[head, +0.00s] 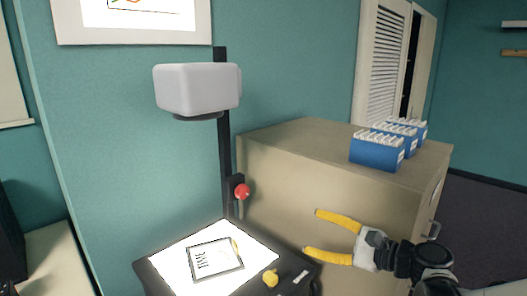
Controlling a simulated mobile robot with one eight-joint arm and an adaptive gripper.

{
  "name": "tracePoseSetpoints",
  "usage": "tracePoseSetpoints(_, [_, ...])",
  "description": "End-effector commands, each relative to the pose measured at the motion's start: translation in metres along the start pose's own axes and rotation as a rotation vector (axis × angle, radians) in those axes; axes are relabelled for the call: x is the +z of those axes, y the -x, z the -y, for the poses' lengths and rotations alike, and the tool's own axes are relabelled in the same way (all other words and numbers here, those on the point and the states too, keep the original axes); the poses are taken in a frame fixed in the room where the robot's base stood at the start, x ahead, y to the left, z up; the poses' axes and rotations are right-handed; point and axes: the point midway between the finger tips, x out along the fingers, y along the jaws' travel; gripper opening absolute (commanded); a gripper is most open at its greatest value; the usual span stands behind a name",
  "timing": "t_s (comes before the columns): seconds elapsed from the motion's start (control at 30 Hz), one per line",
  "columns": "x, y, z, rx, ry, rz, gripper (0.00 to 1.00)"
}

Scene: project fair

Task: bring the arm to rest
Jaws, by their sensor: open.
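My gripper (325,234) is at the lower right of the head view. Its two yellow fingers are spread apart and point left, with nothing between them. The fingers show in front of the beige cabinet, to the right of the lit projector stage. My arm runs out of the frame at the lower right corner.
An overhead projector has a white head (197,88) on a black post with a red knob (242,191). A framed sheet (215,261) lies on its lit stage (170,262), and a yellow object (270,278) sits beside it. Blue file boxes (376,154) stand on the cabinet (300,140).

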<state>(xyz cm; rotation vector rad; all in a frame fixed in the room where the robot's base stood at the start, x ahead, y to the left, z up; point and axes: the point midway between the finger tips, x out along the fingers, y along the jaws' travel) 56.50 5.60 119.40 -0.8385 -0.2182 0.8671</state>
Motion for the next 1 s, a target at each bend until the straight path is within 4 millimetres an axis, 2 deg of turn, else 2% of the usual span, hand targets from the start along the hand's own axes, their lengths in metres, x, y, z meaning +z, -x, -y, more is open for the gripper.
tracePoseSetpoints(0.27, [0.012, 0.004, -0.044, 0.182, 0.265, -0.141, 0.64])
tracePoseSetpoints(0.43, [0.018, 0.023, -0.083, 0.358, 0.527, -0.245, 0.64])
tracePoseSetpoints(0.57, [0.020, 0.057, -0.122, 0.567, 0.841, -0.333, 0.64])
tracePoseSetpoints(0.7, [0.015, 0.104, -0.152, 0.804, 1.193, -0.395, 0.64])
tracePoseSetpoints(0.83, [0.010, 0.139, -0.164, 0.973, 1.440, -0.421, 0.64])
tracePoseSetpoints(1.0, [0.007, 0.161, -0.168, 1.089, 1.602, -0.431, 0.64])
